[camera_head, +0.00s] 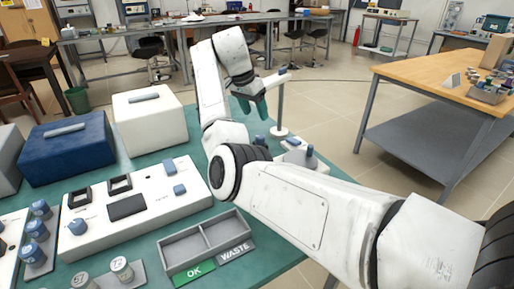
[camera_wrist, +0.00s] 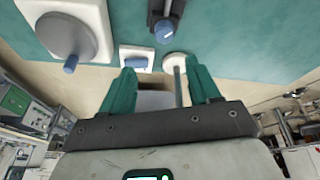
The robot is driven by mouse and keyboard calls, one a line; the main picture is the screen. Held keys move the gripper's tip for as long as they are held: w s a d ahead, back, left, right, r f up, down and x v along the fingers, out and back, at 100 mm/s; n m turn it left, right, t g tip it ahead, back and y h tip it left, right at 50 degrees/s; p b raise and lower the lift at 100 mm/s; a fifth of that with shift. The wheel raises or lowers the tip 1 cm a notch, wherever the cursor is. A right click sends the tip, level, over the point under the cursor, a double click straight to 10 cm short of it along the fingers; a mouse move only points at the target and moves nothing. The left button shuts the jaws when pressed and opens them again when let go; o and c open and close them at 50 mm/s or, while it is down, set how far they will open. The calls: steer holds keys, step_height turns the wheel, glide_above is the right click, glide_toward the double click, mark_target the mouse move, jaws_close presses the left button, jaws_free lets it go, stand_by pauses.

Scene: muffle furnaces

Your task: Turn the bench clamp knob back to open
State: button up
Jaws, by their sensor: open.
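My gripper (camera_head: 252,107) hangs over the far right part of the green bench, fingers apart and nothing gripped between them. In the wrist view its two teal fingers (camera_wrist: 163,90) frame a thin grey post (camera_wrist: 178,88) on a round white base (camera_wrist: 176,63); the post also stands right of the fingers in the head view (camera_head: 281,105). Several blue knobs lie beyond: one on a dark grey block (camera_wrist: 165,30), one on a small white plate (camera_wrist: 137,62). Which knob belongs to the bench clamp I cannot tell for certain. My arm hides part of this area in the head view.
A white panel (camera_head: 135,208), a grey two-part tray (camera_head: 204,243) with OK and WASTE labels, a blue box (camera_head: 67,149) and a white box (camera_head: 149,119) occupy the bench. A wooden-topped table (camera_head: 450,75) stands right. A white housing with a round grey dial (camera_wrist: 72,35) is left in the wrist view.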

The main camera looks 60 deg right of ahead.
mark_target(260, 137)
steer(key=d+f+m, duration=0.1)
steer(key=f, duration=0.2)
steer(key=f+b, duration=0.1)
steer(key=f, duration=0.3)
steer(key=d+f+m+b, duration=0.1)
steer(key=f, duration=0.2)
steer(key=shift+s+d+f+m+h, duration=0.15)
steer(key=shift+d+f+m+h, duration=0.15)
steer(key=shift+f, duration=0.1)
steer(key=shift+c, duration=0.2)
steer(key=shift+g, duration=0.3)
steer(key=c, duration=1)
steer(key=shift+r, duration=0.1)
